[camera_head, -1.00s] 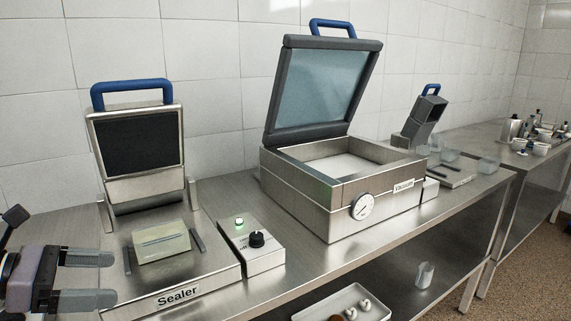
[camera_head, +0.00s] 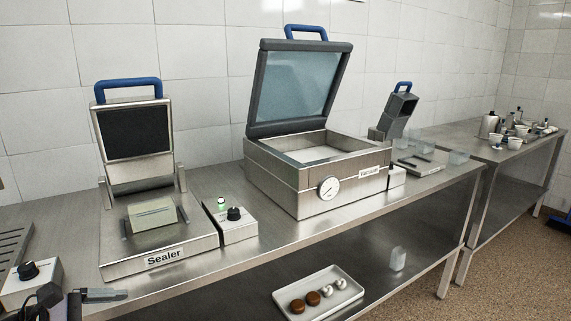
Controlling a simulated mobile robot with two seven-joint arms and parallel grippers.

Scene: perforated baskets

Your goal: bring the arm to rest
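My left gripper (camera_head: 104,295) shows only in part at the bottom left corner of the head view. One grey finger points right, in front of the sealer and apart from it. The rest of the gripper is cut off by the lower edge, so its opening is hidden. I see nothing held in the visible part. My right gripper is not in view.
The sealer (camera_head: 187,240) has its lid up and a pale block (camera_head: 152,213) on it. The vacuum machine (camera_head: 290,190) stands open. A control box (camera_head: 30,285) stands near my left gripper. A tray (camera_head: 318,292) with small round items lies on the lower shelf.

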